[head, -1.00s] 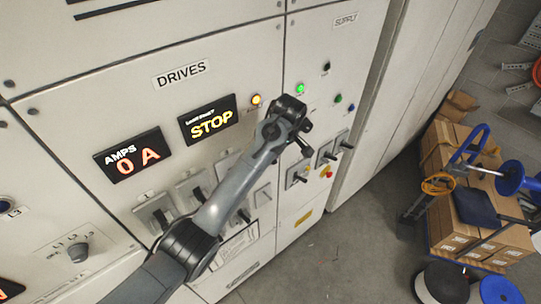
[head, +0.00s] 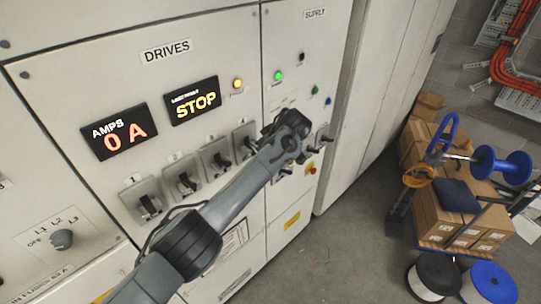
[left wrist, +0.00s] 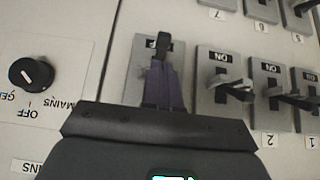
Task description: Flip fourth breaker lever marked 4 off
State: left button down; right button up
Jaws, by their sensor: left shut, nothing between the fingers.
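The fourth breaker lever stands on the rightmost plate (head: 245,138) of the drives row in the head view. In the left wrist view, where the panel appears upside down, its plate (left wrist: 141,60) is behind my fingers. My left gripper (left wrist: 163,45) is shut and empty, in front of that plate. The neighbouring third lever (left wrist: 232,86) shows an ON label. My right gripper is in neither view.
Levers 2 (left wrist: 270,92) and 1 (left wrist: 303,98) sit close beside the third, also showing ON. A GEN/MAINS knob (left wrist: 35,74) is across the panel seam. Lever 7's row is at the top.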

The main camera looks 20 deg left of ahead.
pick_arm(q)
jog(key=shift+w+a+r+p, duration=0.1)
jog(key=shift+a+r+p, duration=0.05)
jog(key=shift+r+p, duration=0.75)
